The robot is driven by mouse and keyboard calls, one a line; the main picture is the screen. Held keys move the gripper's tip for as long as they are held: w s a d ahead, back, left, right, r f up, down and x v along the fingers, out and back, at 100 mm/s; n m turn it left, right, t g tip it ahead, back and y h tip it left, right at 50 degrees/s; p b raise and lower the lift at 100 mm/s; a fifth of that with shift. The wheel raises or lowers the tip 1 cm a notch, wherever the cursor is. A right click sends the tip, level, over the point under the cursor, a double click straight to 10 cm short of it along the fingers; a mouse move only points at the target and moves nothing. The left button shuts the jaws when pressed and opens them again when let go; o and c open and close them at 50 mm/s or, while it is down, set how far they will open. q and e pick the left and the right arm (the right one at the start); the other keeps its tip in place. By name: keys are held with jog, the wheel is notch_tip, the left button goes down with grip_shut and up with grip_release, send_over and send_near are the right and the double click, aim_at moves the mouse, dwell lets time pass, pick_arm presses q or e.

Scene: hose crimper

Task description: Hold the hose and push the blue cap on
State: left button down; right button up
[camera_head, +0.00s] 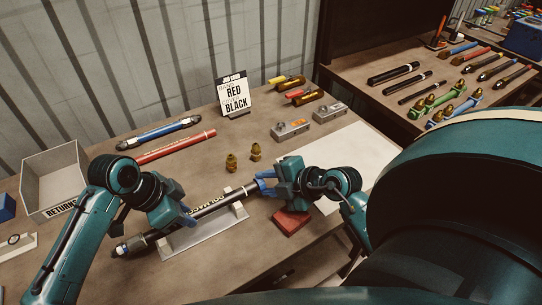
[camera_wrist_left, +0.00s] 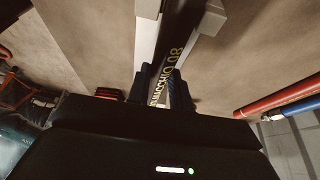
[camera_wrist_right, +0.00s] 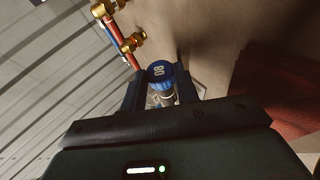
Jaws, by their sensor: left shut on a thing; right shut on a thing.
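The black hose (camera_head: 236,192) with yellow lettering lies along a light grey cradle (camera_head: 232,216), and it shows in the left wrist view (camera_wrist_left: 172,48). A metal fitting (camera_head: 119,250) is on its left end. My left gripper (camera_head: 187,214) is shut around the hose near the cradle's left part. My right gripper (camera_head: 262,183) is at the hose's right end. In the right wrist view the blue cap (camera_wrist_right: 160,72), marked 08, sits between its fingertips, with a silvery fitting below it. Whether the cap touches the hose cannot be told; my fingers hide it.
A red block (camera_head: 291,222) is below my right gripper. A returns bin (camera_head: 55,178) is at left.

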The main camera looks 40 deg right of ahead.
jog(key=shift+a, duration=0.55)
jog(key=shift+a, duration=0.25)
jog(key=o, duration=1)
jog(key=shift+w, duration=0.1)
jog(key=v, duration=1.2)
pick_arm(q)
jog(key=c, duration=1.2)
grip_release()
jog(key=shift+o, duration=0.2)
jog(key=shift+r, duration=0.1)
